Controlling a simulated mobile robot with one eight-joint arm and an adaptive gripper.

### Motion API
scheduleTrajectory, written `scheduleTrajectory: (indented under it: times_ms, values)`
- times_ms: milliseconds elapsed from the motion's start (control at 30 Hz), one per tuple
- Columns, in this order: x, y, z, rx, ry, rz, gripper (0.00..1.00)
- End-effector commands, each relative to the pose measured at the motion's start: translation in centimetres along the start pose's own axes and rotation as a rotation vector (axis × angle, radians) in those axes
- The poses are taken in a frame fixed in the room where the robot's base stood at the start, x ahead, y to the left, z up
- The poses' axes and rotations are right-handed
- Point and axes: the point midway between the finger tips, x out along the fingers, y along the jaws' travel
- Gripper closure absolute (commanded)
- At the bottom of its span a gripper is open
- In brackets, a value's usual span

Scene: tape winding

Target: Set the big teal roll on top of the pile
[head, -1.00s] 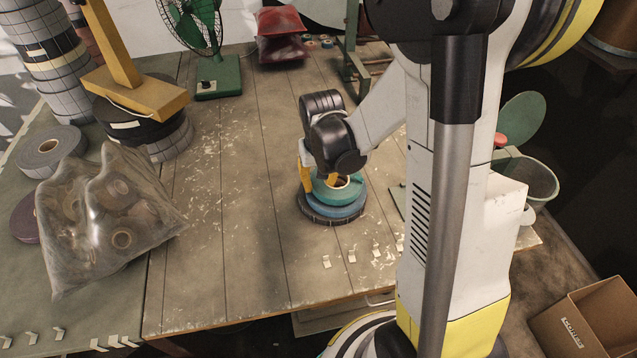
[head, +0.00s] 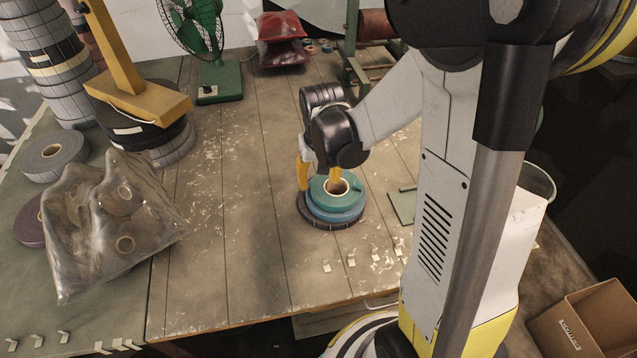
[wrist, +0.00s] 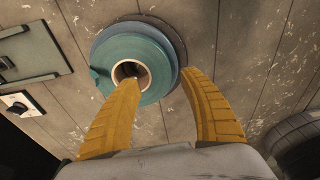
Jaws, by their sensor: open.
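The big teal roll (head: 349,197) lies flat on a blue roll (head: 335,215), which rests on a dark roll (head: 325,225) on the bench. The teal roll, with its pale-rimmed core, also shows in the wrist view (wrist: 107,54), a little off-centre on the layers beneath. My gripper (head: 319,184) is open and at the stack. In the wrist view my gripper (wrist: 160,82) has its left finger over the teal ring by the core opening and its right finger outside the roll's edge. Whether either finger touches the roll cannot be told.
A clear bag of rolls (head: 95,235) and a grey roll (head: 52,156) lie at left. A yellow-topped stand (head: 140,100) and a green fan (head: 222,80) stand behind. Small paper tabs (head: 351,260) lie in front of the stack. The bench (head: 225,220) left of it is clear.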

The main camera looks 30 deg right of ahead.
Motion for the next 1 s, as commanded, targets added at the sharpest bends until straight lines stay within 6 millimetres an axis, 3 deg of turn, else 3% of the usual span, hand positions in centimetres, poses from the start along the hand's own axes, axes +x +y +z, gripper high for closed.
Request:
scheduleTrajectory:
  times_ms: [33,200,567,800,1000]
  values:
    - [-1.9,0.0,0.0,0.0,0.0,0.0,0.49]
    - [-5.5,0.0,0.0,0.0,0.0,0.0,0.49]
    - [-9.8,-0.6,0.7,-0.019,0.035,-0.006,0.49]
    - [-16.1,-3.0,4.8,-0.115,0.225,-0.041,0.49]
    - [-19.3,-4.5,8.7,-0.193,0.391,-0.076,0.49]
